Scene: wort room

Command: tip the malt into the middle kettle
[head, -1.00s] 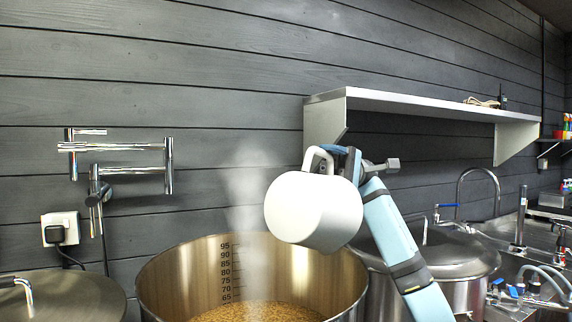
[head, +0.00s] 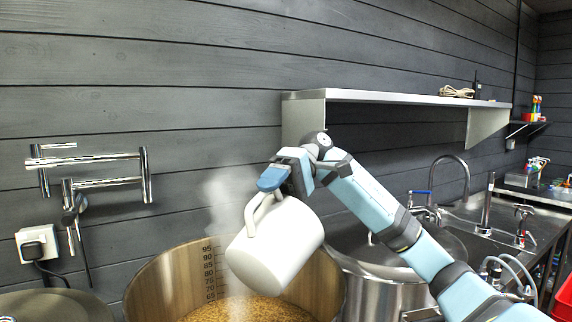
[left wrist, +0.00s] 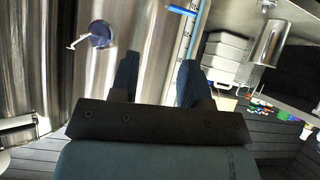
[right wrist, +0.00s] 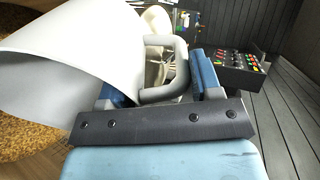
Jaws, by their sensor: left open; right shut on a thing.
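The open middle kettle (head: 150,290) is steel with volume marks, and grainy tan malt (head: 250,309) shows inside it under rising steam. My right gripper (head: 273,183) is shut on the handle of a white jug (head: 275,245), which is tilted mouth-down over the kettle. In the right wrist view the jug (right wrist: 75,60) has its handle (right wrist: 165,68) between the fingers (right wrist: 160,88). My left gripper (left wrist: 157,88) is open and empty, facing a shiny steel wall with a small valve.
Lidded kettles stand to the left (head: 50,306) and right (head: 385,255). A wall shelf (head: 400,97) juts out above the right one. A folding pot-filler tap (head: 95,170) is on the wall at left. A sink with taps is at right.

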